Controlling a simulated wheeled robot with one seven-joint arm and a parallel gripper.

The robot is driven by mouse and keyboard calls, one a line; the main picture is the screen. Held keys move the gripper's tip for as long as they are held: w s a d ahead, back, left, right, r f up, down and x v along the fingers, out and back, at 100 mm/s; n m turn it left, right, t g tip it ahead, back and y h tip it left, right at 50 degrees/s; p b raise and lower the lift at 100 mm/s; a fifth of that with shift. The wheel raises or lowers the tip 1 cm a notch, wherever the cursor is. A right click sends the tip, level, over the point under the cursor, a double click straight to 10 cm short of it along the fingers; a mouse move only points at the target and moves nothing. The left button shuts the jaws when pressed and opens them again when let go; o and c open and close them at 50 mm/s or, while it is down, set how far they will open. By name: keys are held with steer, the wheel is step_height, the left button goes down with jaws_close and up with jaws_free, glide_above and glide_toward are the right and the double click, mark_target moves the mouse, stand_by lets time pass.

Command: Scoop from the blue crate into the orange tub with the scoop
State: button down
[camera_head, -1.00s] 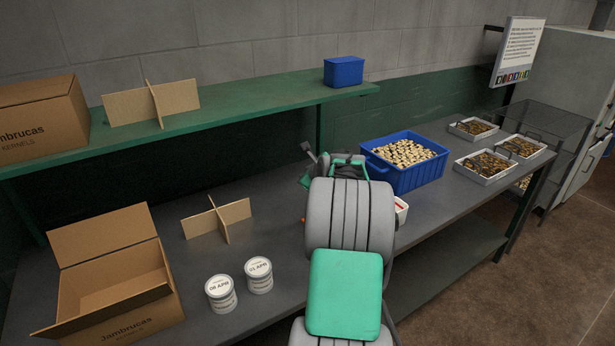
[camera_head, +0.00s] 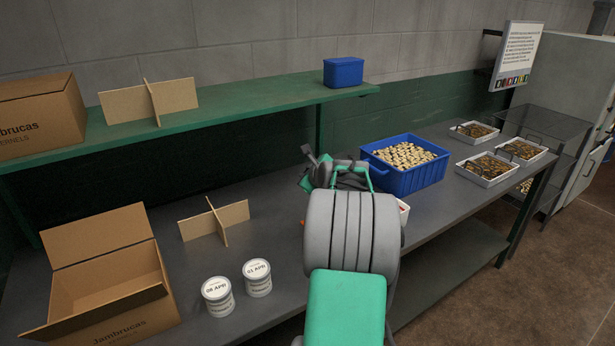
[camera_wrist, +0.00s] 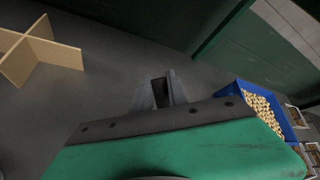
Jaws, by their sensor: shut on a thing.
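The blue crate (camera_head: 405,182) stands on the grey bench, filled with pale nut-like pieces; it also shows at the right of the wrist view (camera_wrist: 275,102). My gripper (camera_head: 318,165) is above the bench, to the left of the crate and apart from it. In the wrist view, my gripper's dark jaws (camera_wrist: 160,92) point away over bare bench. It is shut on the scoop, which is mostly hidden by my own arm and hard to make out. A small orange patch (camera_head: 302,223) shows beside my arm; the orange tub is otherwise hidden.
Several white trays (camera_head: 487,181) of brown pieces lie right of the crate. An open carton (camera_head: 120,310), a cardboard divider (camera_head: 232,215) and two white tins (camera_head: 218,297) stand at the left. A green shelf (camera_head: 240,110) overhangs the bench's back.

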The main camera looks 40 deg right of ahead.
steer(key=shift+s+a+r+t+b, duration=0.25)
steer(key=shift+s+r+t+b, duration=0.2)
steer(key=shift+b, duration=1.55)
steer(key=shift+s+a+r+t+h+b, duration=0.45)
steer(key=shift+t+b, duration=0.2)
steer(key=shift+b, duration=1.75)
steer(key=shift+s+a+r+t+h+b, duration=0.25)
steer(key=shift+s+t+h+b, duration=0.35)
steer(key=shift+b, duration=1.75)
steer(key=shift+s+a+r+n+t+h+b, duration=0.1)
steer(key=shift+s+a+n+t+h+b, duration=0.35)
steer(key=shift+b, duration=1.7)
steer(key=shift+r, duration=0.1)
